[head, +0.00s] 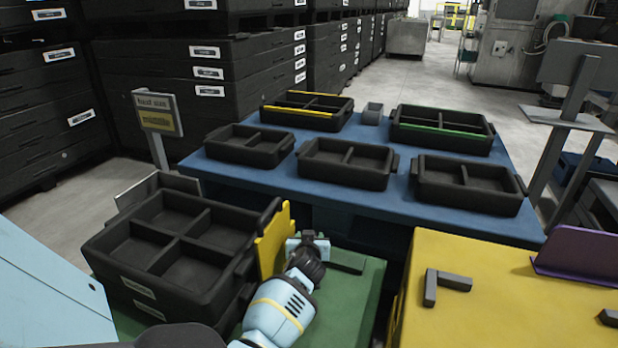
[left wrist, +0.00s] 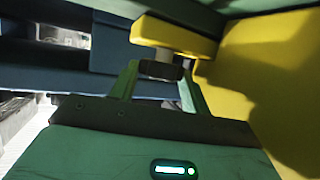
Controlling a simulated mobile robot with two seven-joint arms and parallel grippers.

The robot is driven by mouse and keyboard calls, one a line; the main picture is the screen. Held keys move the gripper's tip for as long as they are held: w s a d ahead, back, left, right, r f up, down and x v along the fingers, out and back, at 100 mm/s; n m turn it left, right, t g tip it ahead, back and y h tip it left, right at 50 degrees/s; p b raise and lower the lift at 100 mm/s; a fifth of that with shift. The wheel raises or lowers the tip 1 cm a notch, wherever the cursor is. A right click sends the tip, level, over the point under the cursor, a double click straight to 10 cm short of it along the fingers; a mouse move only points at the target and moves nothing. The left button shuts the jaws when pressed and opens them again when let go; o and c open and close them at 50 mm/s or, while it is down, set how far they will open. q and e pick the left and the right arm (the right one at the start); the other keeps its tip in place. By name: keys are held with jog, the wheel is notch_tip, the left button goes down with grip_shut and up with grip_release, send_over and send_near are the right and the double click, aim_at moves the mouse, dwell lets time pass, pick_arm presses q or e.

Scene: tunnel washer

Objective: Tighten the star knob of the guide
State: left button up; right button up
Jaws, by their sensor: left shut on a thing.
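The guide shows in the head view as an upright yellow plate (head: 272,240) at the right side of a black four-compartment crate. In the left wrist view a yellow bar (left wrist: 175,38) sits above a dark knob (left wrist: 160,69), which looks like the star knob. My left gripper (left wrist: 158,84) has one finger on each side of this knob and is shut on it, just under the bar. The knob's far side is hidden. In the head view my left arm reaches in beside the yellow plate, and its fingers are hidden there. My right gripper is in neither view.
The black crate (head: 118,262) stands left on a green surface (head: 352,300). A blue table (head: 395,195) with several black trays lies beyond. A yellow-topped table (head: 510,300) with dark corner stops is close at the right. Stacked black crates fill the back left.

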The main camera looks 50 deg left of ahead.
pick_arm(q)
jog(key=o, duration=0.6)
jog(key=shift+o, duration=0.6)
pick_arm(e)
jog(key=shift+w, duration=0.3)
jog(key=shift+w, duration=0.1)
pick_arm(q)
jog(key=p+v, duration=0.2)
jog(key=v, duration=0.5)
jog(key=shift+s+d+p, duration=0.25)
jog(key=shift+s+p, duration=0.05)
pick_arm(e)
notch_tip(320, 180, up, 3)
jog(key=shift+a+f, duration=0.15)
pick_arm(q)
jog(key=shift+r, duration=0.1)
